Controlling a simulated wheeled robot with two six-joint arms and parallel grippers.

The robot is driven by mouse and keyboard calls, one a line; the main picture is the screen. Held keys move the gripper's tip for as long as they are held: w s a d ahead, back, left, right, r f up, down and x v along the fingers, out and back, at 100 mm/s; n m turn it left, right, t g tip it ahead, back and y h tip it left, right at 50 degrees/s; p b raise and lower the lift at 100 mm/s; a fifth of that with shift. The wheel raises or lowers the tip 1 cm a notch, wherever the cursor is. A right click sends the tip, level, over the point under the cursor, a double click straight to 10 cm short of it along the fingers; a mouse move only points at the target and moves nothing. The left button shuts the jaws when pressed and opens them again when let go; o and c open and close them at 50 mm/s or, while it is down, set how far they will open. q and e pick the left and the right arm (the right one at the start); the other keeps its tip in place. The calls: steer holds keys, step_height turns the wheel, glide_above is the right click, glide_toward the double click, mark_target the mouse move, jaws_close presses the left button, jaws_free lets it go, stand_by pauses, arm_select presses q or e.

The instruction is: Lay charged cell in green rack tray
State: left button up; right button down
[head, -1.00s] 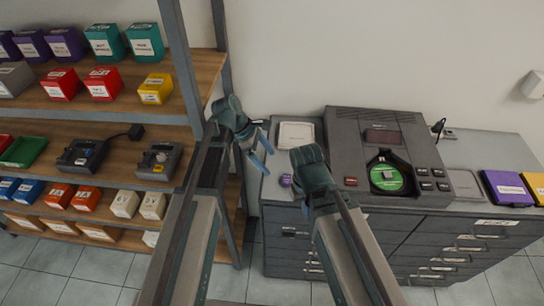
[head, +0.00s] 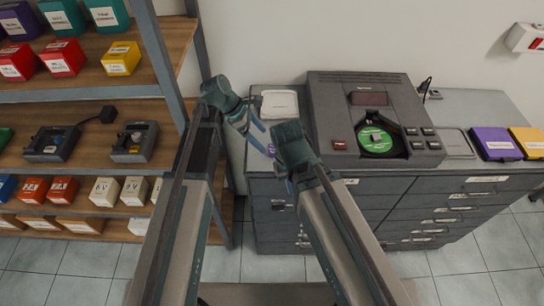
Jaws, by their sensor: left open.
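A green tray (head: 5,136) shows only as a sliver at the left edge, on the middle shelf. Two dark charger-like units (head: 52,144) and (head: 134,141) stand on that shelf; I cannot make out a cell in either. My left gripper (head: 262,138) is open with nothing visible between its fingers, in front of the cabinet's left end and away from the shelf. My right gripper (head: 290,186) hangs before the cabinet front, mostly hidden by its own wrist, so its jaws cannot be judged.
The wooden shelf unit (head: 100,165) holds coloured boxes; its upright (head: 160,60) stands beside my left arm. A grey drawer cabinet (head: 470,190) carries a disc player (head: 367,96), a white-topped tray (head: 279,104), and purple (head: 494,143) and yellow (head: 528,142) boxes. Tiled floor is clear at right.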

mark_target(272, 149)
arm_select(q)
steer(key=shift+d+f, duration=0.15)
steer(key=shift+f, duration=0.05)
steer(key=shift+f, duration=0.1)
steer(key=b+x, duration=0.4)
steer(key=x, duration=0.1)
steer(key=shift+d, duration=0.1)
steer(key=shift+s, duration=0.1)
steer(key=shift+c, duration=0.5)
jaws_close()
steer(key=shift+r, duration=0.25)
